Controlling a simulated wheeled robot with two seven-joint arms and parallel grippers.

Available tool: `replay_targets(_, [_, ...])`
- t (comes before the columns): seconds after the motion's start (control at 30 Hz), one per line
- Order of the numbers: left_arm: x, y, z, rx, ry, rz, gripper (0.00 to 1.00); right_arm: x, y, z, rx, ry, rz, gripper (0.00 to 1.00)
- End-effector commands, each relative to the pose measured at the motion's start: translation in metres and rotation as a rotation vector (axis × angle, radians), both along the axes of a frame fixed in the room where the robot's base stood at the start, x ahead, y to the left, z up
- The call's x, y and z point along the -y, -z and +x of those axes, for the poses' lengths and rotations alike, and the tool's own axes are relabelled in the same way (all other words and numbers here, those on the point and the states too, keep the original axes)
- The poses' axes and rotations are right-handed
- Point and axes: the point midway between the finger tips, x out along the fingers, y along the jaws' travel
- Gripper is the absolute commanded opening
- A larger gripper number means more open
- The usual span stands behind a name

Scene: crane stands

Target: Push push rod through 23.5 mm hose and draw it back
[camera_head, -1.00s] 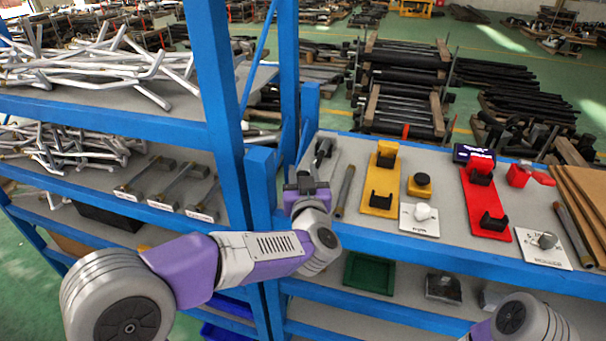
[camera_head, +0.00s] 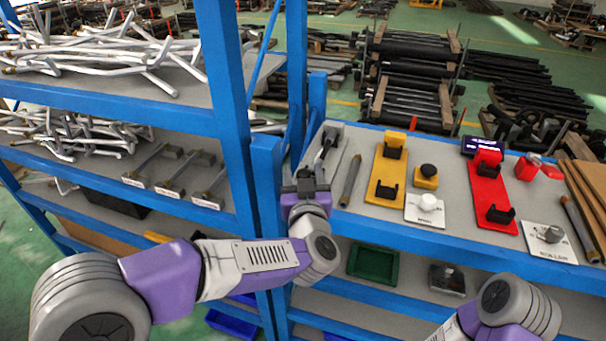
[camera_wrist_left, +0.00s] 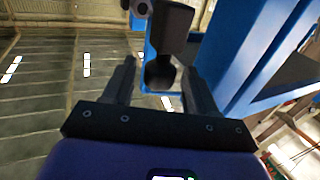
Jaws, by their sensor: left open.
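My left gripper (camera_head: 306,176) is at the left end of the right-hand bench, its fingers pointing away from me. In the left wrist view its two fingers (camera_wrist_left: 160,88) are apart. A dark tool with a block-like end (camera_wrist_left: 168,45) shows between and beyond them; I cannot tell whether they touch it. That dark tool (camera_head: 327,143) also shows just beyond the gripper in the head view. A dark hose-like tube (camera_head: 350,182) lies right of the gripper, and another (camera_head: 579,228) lies far right. I cannot tell their sizes. My right gripper is out of view.
A yellow stand (camera_head: 385,185) and a red stand (camera_head: 489,205), both with black cradles, stand on the bench. White plates (camera_head: 425,216) (camera_head: 556,248) lie nearby. A blue post (camera_head: 268,185) rises close left of my gripper. Labelled rods (camera_head: 180,178) lie on the left shelf.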

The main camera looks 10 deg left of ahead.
Motion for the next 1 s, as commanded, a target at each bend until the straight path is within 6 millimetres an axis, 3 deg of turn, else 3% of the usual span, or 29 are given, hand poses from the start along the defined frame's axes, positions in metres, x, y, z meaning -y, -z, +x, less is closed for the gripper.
replay_targets(0.17, [0.003, 0.0, -0.008, 0.002, 0.002, 0.001, 0.57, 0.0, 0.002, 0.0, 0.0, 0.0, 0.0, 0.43])
replay_targets(0.6, [0.02, 0.0, -0.07, 0.001, 0.001, 0.0, 0.57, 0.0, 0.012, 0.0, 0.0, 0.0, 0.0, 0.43])
replay_targets(1.0, [0.021, -0.001, -0.075, 0.001, 0.0, 0.0, 0.57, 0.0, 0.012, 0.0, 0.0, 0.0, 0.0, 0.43])
